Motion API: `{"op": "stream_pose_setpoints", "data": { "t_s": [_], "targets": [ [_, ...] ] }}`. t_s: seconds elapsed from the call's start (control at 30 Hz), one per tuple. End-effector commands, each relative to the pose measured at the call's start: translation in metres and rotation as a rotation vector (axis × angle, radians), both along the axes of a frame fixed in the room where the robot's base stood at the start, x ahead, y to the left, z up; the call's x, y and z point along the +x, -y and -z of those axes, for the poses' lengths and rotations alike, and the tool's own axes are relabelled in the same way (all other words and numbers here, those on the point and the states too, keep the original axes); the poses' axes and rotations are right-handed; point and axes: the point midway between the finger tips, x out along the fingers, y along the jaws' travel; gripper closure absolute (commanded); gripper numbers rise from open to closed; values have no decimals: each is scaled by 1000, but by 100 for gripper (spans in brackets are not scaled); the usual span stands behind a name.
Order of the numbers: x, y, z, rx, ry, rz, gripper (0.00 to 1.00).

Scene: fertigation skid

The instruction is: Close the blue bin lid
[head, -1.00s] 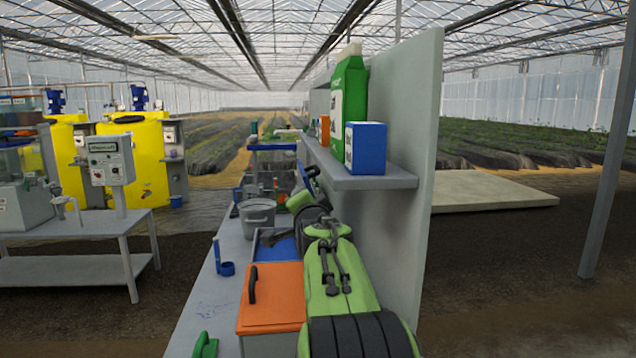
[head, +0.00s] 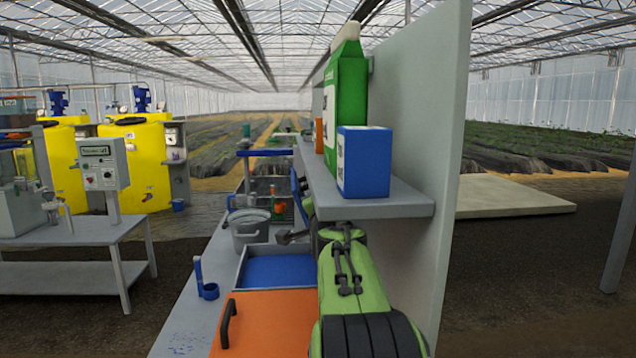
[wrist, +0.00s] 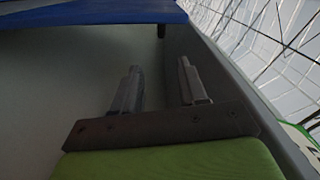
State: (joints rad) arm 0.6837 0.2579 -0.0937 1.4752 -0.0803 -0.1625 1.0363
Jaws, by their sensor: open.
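The blue bin (head: 277,270) is a grey-walled box on the bench, open at the top with its blue inside showing. A blue panel, seen nearly edge-on (head: 295,186), stands raised beyond the bin's right side, partly hidden by the shelf and my arm; it looks like the lid. In the wrist view a blue panel (wrist: 90,14) with a small dark part spans the top left, ahead of the fingers. My gripper (wrist: 158,68) is open with nothing between its fingers.
An orange lid (head: 262,322) with a black handle lies closed in front of the blue bin. A grey bucket (head: 249,232) stands behind it, a blue holder (head: 209,290) at left. The shelf (head: 380,206) with a blue box (head: 364,162) overhangs my arm from the grey panel (head: 435,130).

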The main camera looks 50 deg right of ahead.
Motion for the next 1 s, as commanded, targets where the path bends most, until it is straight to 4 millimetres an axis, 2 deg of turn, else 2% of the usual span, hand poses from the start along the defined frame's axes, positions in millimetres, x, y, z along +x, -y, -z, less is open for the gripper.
{"op": "stream_pose_setpoints", "data": {
  "t_s": [0.17, 0.53, 1.0],
  "targets": [
    [7, 6, 0, 0, 0, -1, 58],
    [63, 52, 0, 1, -1, 1, 58],
    [106, 88, -6, 1, -3, 1, 58]
  ]
}}
